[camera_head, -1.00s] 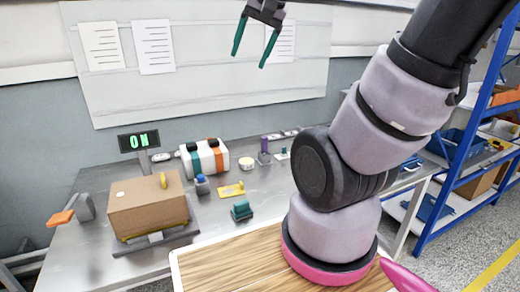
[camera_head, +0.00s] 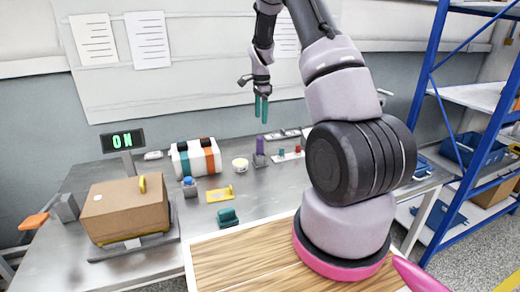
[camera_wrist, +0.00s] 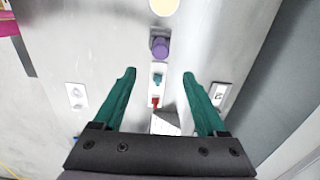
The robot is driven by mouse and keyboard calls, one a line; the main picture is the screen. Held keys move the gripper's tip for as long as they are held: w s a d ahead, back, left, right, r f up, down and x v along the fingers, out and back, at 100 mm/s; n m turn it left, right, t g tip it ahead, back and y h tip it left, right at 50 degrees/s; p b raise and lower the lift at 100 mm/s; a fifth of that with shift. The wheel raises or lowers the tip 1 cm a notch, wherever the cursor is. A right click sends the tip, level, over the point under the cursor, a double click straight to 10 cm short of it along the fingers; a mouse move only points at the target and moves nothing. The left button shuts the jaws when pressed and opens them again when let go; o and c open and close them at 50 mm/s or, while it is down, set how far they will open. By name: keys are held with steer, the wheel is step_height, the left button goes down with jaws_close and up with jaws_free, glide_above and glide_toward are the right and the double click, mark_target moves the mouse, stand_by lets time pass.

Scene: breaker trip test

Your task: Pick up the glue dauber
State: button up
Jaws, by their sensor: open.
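No item is plainly marked as the glue dauber. The likeliest one is a purple upright stick (camera_head: 261,144) in a small grey holder on the metal bench. It also shows in the wrist view as a purple cylinder (camera_wrist: 159,46), top centre. My gripper (camera_head: 261,118) hangs in the air above the bench, fingers pointing down, roughly over the purple stick. In the wrist view my gripper (camera_wrist: 159,75) is open and empty, and the purple cylinder lies just beyond its teal fingertips, roughly centred between them. Nothing hides its top.
A white strip with teal and red knobs (camera_wrist: 157,82) lies between my fingers in view. On the bench (camera_head: 150,265) are a cream round tub (camera_head: 240,164), a striped white cylinder (camera_head: 213,160), a yellow piece (camera_head: 220,194), a teal block (camera_head: 228,217) and a cardboard box (camera_head: 125,212).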

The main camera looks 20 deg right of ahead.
mark_target(260, 138)
step_height(260, 138, down, 6)
steer(key=shift+f, duration=0.1)
steer(key=shift+w+a+f, duration=0.1)
steer(key=shift+a+f, duration=0.05)
steer(key=shift+f, duration=1.2)
steer(key=shift+a+f, duration=0.1)
steer(key=shift+f, duration=1.25)
jaws_close()
